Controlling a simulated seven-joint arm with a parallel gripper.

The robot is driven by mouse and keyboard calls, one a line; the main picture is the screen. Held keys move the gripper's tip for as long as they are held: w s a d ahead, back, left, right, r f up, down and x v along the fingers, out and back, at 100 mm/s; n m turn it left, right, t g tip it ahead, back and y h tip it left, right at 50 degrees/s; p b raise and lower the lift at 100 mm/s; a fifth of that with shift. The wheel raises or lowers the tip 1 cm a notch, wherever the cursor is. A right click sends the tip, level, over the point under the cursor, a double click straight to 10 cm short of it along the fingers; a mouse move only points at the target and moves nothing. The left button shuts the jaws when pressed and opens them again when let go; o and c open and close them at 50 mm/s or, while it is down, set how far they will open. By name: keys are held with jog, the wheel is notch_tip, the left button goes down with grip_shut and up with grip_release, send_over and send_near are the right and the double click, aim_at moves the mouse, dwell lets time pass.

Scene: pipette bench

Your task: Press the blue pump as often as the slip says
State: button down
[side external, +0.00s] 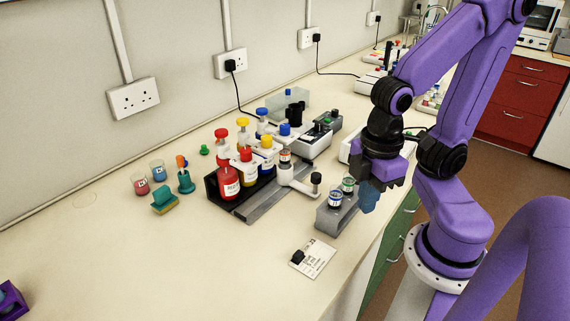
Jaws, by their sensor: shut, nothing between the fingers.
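Several bottles with red, yellow and blue tops stand in a black rack left of my gripper. I cannot tell for sure which is the blue pump. The slip (316,258), a white card with a dark object on its left corner, lies flat near the counter's front edge. Its writing is too small to read. My gripper (369,198) is shut and empty, pointing down beside the grey vial block, well right of the bottles.
The grey block (331,217) holds small vials close to my gripper. A white stand with a black knob (316,179) lies between it and the rack (214,188). The front-left counter is mostly clear.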

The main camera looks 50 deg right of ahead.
dwell(0.6)
jog(key=w+a+r+m+t+y, duration=0.1)
jog(key=w+r+m, duration=0.15)
jog(key=w, duration=0.25)
jog(key=w+a+r+m+t+y, duration=0.1)
jog(key=w+a+m, duration=0.1)
jog(key=w+m, duration=0.3)
notch_tip(320, 180, up, 13)
jog(key=m+t+h, duration=0.1)
jog(key=m+t, duration=0.6)
jog(key=m, duration=0.6)
send_over(265, 110)
jog(key=shift+f, duration=0.1)
jog(key=shift+f, duration=4.3)
jog(key=shift+f, duration=0.2)
